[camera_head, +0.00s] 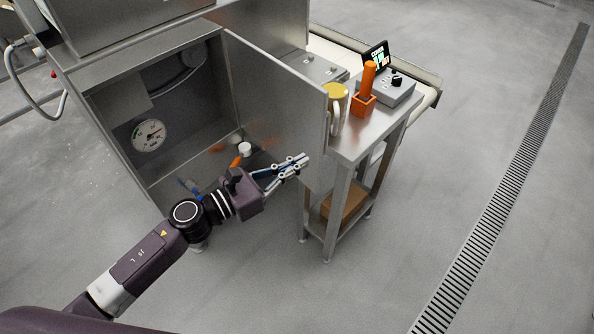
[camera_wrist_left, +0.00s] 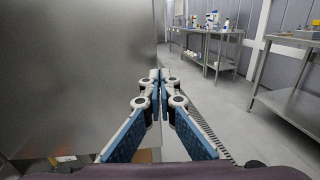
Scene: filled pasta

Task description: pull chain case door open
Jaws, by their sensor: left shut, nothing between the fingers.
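The chain case door (camera_head: 277,100) is a plain metal panel standing wide open, swung out to the right of the case. The open chain case (camera_head: 130,105) shows its inside. My left gripper (camera_head: 303,160) is shut and empty, in front of the door's lower outer part in the head view. In the left wrist view the door (camera_wrist_left: 75,75) fills the left side. The left gripper's fingers (camera_wrist_left: 158,76) come together near the door's edge there. I cannot tell whether they touch the door. My right gripper is not in view.
A pressure gauge (camera_head: 148,135) sits inside the case. A small metal table (camera_head: 350,150) beside the door carries a yellow-topped jug (camera_head: 338,95), an orange-handled tool in a block (camera_head: 366,90) and a control box (camera_head: 388,92). Floor to the right is free, with a drain grate (camera_head: 505,190).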

